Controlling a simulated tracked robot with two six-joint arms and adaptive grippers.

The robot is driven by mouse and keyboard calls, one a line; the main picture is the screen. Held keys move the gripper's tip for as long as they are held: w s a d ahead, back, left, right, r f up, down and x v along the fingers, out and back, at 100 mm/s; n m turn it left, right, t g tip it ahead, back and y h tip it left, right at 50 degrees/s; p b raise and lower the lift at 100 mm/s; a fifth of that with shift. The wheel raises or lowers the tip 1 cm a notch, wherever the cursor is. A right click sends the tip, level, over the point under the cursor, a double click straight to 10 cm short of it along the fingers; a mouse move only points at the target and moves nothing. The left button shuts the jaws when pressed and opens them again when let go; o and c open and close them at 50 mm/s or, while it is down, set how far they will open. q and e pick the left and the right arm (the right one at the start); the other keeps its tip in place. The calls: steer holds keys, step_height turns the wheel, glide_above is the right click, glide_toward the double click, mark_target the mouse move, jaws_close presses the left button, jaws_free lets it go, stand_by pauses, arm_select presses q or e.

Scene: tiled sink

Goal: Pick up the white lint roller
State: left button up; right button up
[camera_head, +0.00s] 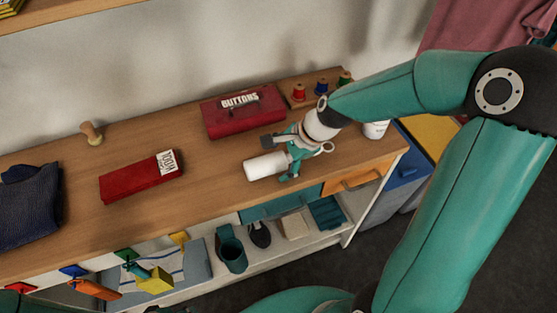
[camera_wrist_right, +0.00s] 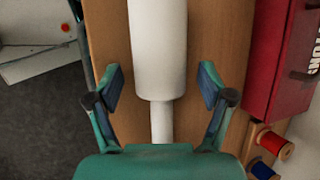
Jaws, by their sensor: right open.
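The white lint roller (camera_head: 265,166) lies on the wooden worktop near its front edge, below the red BUTTONS box. My right gripper (camera_head: 287,154) is over the roller's right end in the head view and hides part of it. In the right wrist view the thick white roller (camera_wrist_right: 158,50) points away from me, with its thinner white handle toward my palm. The open fingers of my right gripper (camera_wrist_right: 161,88) stand on either side of it, with gaps on both sides. My left gripper is not in view.
The red BUTTONS box (camera_head: 243,112) and thread spools (camera_head: 298,92) stand behind the gripper. A red WOOL box (camera_head: 140,178) and dark folded cloth (camera_head: 28,205) lie to the left. A white cup (camera_head: 376,130) stands right.

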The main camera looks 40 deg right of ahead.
steer(key=c, duration=1.4)
steer(key=shift+r, duration=0.1)
step_height(320, 180, up, 20)
steer(key=shift+f+p, duration=0.1)
steer(key=shift+p, duration=0.95)
